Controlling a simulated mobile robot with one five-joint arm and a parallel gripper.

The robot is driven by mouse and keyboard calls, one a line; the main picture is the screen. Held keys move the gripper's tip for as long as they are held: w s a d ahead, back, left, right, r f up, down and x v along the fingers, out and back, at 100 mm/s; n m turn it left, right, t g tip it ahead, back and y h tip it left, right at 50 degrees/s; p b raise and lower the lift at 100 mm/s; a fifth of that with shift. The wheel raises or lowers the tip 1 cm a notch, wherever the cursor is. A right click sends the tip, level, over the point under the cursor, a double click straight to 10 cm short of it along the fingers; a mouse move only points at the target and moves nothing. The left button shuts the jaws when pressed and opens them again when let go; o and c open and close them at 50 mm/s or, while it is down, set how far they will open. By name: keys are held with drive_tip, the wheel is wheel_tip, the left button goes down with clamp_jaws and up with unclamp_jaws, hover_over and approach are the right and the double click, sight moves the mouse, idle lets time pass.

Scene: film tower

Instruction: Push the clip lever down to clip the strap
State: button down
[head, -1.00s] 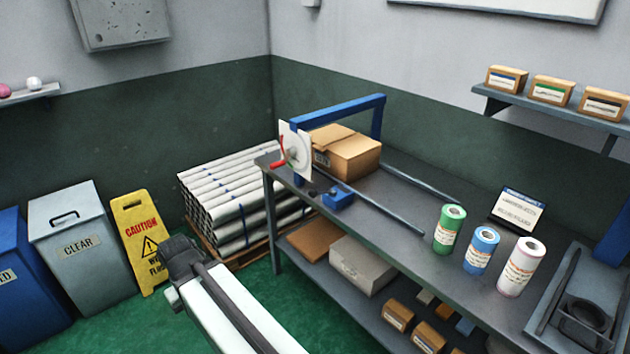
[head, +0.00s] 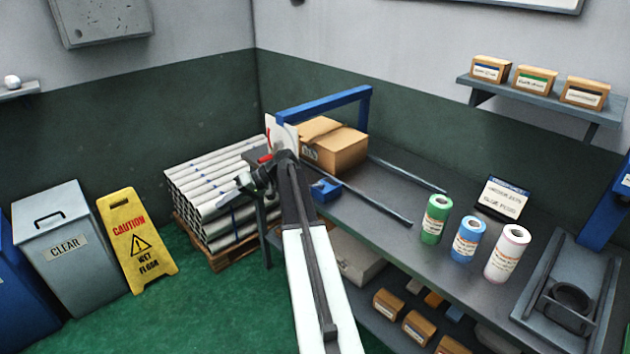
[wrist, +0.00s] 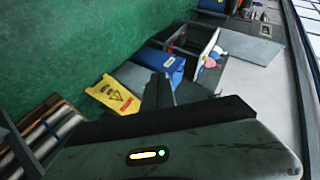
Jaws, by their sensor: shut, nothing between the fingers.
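A blue arch (head: 325,103) stands over a cardboard box (head: 338,148) at the bench's left end. A white plate (head: 283,135) stands beside the arch, with a red lever (head: 265,158) partly hidden by my arm. A small blue block (head: 326,189) sits at the bench's front edge. I cannot tell which part is the clip lever, and I make out no strap. My gripper (head: 236,190) is shut and empty, left of the bench end and below the red lever, apart from the block. Its dark tip also shows in the wrist view (wrist: 158,92).
Wrapped rolls (head: 215,190) lie stacked on a pallet behind my gripper. A yellow caution sign (head: 138,243) and a grey bin (head: 62,240) stand at left. Green, blue and white rolls stand on the bench (head: 390,205). The green floor is clear in front.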

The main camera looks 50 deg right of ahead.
drive_tip(key=s+d+r+m+t+h, duration=0.1)
drive_tip(key=s+d+r+t, duration=0.15)
drive_tip(key=d, duration=0.85)
drive_tip(key=s+d+r+m+t, duration=0.15)
drive_tip(key=s+d, duration=0.25)
drive_tip(key=d, duration=0.7)
drive_tip(key=s+d+m+t+h, duration=0.2)
drive_tip(key=s+d+m, duration=0.1)
drive_tip(key=s+d, duration=1)
drive_tip(key=shift+s+d+r+h, duration=0.25)
drive_tip(key=shift+s+d+h, duration=0.15)
drive_tip(key=shift+d, duration=0.6)
drive_tip(key=b, duration=0.3)
hover_over(311, 186)
drive_tip(key=s+d, duration=0.2)
drive_tip(key=s, duration=0.1)
wheel_tip(311, 186, down, 4)
drive_tip(key=shift+w+a+f+b, duration=0.25)
drive_tip(key=shift+a+f+b, duration=0.1)
drive_tip(key=shift+a+b, duration=0.3)
drive_tip(key=shift+w+a+f+b, duration=0.2)
drive_tip(key=shift+a+f+b, duration=0.2)
drive_tip(key=shift+a, duration=0.4)
